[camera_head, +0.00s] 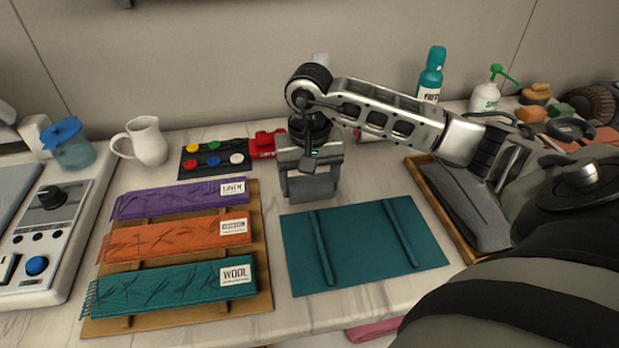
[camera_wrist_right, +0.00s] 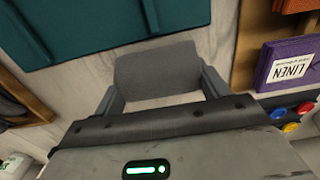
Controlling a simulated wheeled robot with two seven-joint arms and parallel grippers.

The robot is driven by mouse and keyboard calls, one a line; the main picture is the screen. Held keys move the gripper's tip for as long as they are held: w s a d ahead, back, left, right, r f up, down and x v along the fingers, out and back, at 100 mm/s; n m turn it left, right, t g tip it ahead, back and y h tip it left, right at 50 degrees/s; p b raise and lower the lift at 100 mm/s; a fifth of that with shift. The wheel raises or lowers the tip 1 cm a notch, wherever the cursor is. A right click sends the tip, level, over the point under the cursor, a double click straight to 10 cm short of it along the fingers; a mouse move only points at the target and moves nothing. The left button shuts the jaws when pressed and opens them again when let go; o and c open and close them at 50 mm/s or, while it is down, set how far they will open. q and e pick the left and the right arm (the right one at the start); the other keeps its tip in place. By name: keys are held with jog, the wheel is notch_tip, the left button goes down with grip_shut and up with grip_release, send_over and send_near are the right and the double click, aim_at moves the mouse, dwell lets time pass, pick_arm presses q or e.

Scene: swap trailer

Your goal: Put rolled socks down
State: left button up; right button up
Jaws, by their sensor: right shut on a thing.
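The rolled socks are a grey bundle (camera_head: 312,188), held between the fingers of my right gripper (camera_head: 311,182) just behind the teal mat. The grey bundle also shows between the two fingers in the right wrist view (camera_wrist_right: 158,70). My right gripper points down and is shut on it. I cannot tell whether its underside touches the white table top. My left gripper is in neither view.
The teal mat (camera_head: 355,250) with two raised strips is empty. A wooden rack (camera_head: 262,265) of labelled cloths lies left. A tray with grey cloth (camera_head: 462,205) lies right. A white jug (camera_head: 147,142) and a board of coloured discs (camera_head: 215,160) stand behind.

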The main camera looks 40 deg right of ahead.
jog(key=shift+f, duration=0.2)
jog(key=o, duration=1)
jog(key=shift+o, duration=0.2)
jog(key=shift+r, duration=0.15)
